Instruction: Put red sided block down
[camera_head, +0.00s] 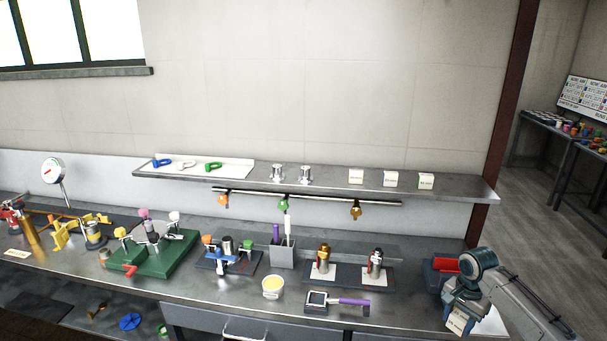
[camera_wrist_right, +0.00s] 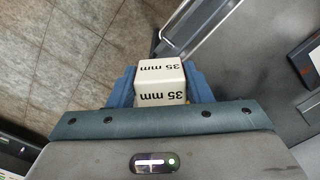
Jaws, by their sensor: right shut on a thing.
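My right gripper (camera_head: 462,312) is at the right end of the workbench, low in the head view. It is shut on a white block (camera_wrist_right: 160,82) with "35 mm" printed on two visible faces. The block (camera_head: 457,321) also shows in the head view, below the gripper's jaws. In the right wrist view the blue fingers of the gripper (camera_wrist_right: 161,84) flank it. I see no red side on it; its other faces are hidden. I cannot tell whether it touches anything below. My left gripper is not in view.
Three similar white blocks, left (camera_head: 356,176), middle (camera_head: 390,179) and right (camera_head: 426,181), stand on the wall shelf (camera_head: 460,187). A white sheet (camera_head: 491,322) lies beside my right gripper. A dark blue bin with a red item (camera_head: 446,265) stands behind it. Tiled floor (camera_wrist_right: 60,60) shows past the bench edge.

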